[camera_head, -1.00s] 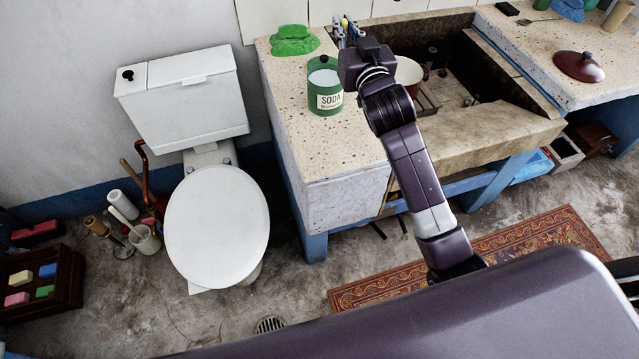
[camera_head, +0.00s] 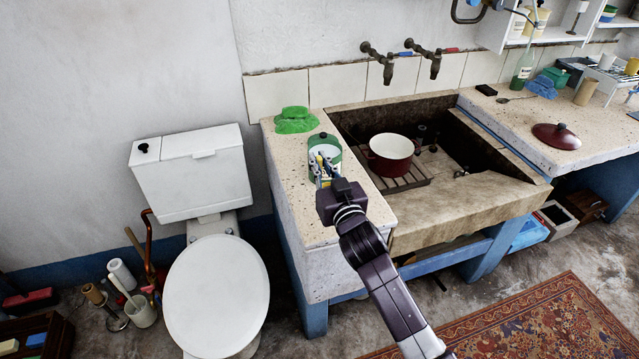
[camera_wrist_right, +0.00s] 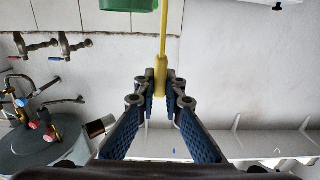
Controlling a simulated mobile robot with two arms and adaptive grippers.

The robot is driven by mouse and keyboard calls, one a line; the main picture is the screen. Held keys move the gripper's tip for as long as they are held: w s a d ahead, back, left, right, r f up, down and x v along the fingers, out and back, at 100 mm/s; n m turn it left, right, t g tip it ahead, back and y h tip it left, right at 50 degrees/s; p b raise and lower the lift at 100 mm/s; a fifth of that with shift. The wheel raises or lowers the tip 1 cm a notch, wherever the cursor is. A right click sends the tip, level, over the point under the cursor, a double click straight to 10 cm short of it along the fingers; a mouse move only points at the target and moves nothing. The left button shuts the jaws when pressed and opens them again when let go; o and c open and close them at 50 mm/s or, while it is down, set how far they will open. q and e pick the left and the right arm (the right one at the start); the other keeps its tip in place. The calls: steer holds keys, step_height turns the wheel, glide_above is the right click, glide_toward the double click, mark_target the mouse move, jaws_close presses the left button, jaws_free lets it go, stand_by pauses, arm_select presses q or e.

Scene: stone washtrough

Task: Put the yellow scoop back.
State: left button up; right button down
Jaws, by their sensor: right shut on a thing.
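The yellow scoop (camera_wrist_right: 161,75) shows in the wrist view as a yellow handle and thin shaft, running up out of the top edge, so its bowl is hidden. My right gripper (camera_wrist_right: 161,92) is shut on the handle. In the head view this gripper (camera_head: 325,168) is in front of the green soda tin (camera_head: 313,143) and covers part of it; the label is hidden. The tin stands on the speckled left counter. A green edge (camera_wrist_right: 115,4) beside the shaft in the wrist view looks like the tin. I cannot tell whether scoop and tin touch. My left gripper is not in view.
A green cloth (camera_head: 296,120) lies behind the tin. To the right is the stone sink (camera_head: 440,215) with a red pot (camera_head: 391,147) on a slatted rack (camera_head: 415,178). Taps (camera_head: 388,68) are on the wall above. A dark red lid (camera_head: 556,136) lies on the right counter.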

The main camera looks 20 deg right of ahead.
step_height(320, 180, down, 2)
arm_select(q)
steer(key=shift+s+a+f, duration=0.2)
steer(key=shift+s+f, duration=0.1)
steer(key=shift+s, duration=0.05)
arm_select(e)
steer(key=shift+f, duration=2.15)
arm_select(q)
steer(key=shift+b, duration=0.3)
arm_select(e)
steer(key=shift+f, duration=0.2)
steer(key=c, duration=2)
jaws_free()
steer(key=shift+c, duration=0.2)
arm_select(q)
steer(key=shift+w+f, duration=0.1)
arm_select(e)
steer(key=shift+r, duration=0.15)
